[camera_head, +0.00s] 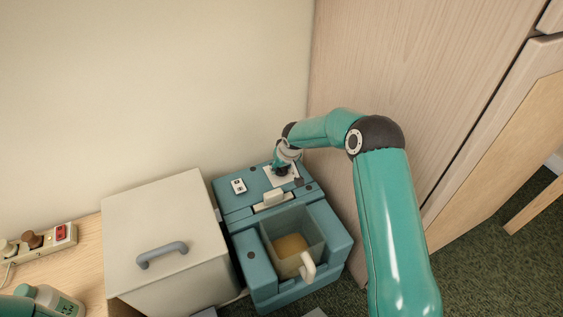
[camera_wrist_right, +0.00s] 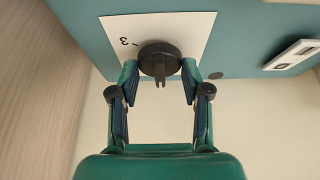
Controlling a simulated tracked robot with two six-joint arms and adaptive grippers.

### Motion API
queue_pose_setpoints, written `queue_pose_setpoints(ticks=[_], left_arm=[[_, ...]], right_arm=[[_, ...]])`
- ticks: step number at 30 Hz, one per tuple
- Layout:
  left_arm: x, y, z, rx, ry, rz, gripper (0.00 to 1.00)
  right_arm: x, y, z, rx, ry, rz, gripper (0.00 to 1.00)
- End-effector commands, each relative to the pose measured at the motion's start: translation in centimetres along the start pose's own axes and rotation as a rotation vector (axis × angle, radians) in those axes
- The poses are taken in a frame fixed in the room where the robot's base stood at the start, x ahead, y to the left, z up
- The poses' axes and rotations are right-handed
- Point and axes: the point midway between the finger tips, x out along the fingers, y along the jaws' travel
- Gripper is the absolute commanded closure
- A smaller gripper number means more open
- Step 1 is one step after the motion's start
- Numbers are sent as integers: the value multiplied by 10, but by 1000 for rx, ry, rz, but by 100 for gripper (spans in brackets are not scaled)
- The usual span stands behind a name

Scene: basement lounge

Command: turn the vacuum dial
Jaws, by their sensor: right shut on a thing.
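The vacuum (camera_head: 262,205) is a teal box-shaped machine standing against the wall. On its top is a white plate (camera_head: 270,179) that bears the dial. In the right wrist view the dial (camera_wrist_right: 160,57) is a round black knob with a pointer tab, on the white plate (camera_wrist_right: 190,27) with dark markings, one of them a 3. My right gripper (camera_wrist_right: 160,80) has a fingertip on each side of the dial and is shut on it. In the head view my right gripper (camera_head: 281,167) hides most of the dial. My left gripper is out of view.
A white switch (camera_head: 238,186) sits left of the dial. A pale box with a grey handle (camera_head: 162,254) stands close on the left. A wooden panel (camera_head: 400,70) rises on the right.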

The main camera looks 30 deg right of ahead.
Motion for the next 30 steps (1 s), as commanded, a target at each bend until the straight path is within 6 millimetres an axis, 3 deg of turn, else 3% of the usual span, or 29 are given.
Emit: queue_pose_setpoints(ticks=[13, 14, 17, 30], left_arm=[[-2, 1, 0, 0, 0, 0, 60], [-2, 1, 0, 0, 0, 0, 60], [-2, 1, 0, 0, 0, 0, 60], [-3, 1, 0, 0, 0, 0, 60]], right_arm=[[0, 0, -1, -16, 2, -5, 88], [0, 0, -1, -16, 2, -4, 48], [0, 0, -1, -15, 2, -5, 31], [-6, 0, -1, -13, 2, -4, 28]])
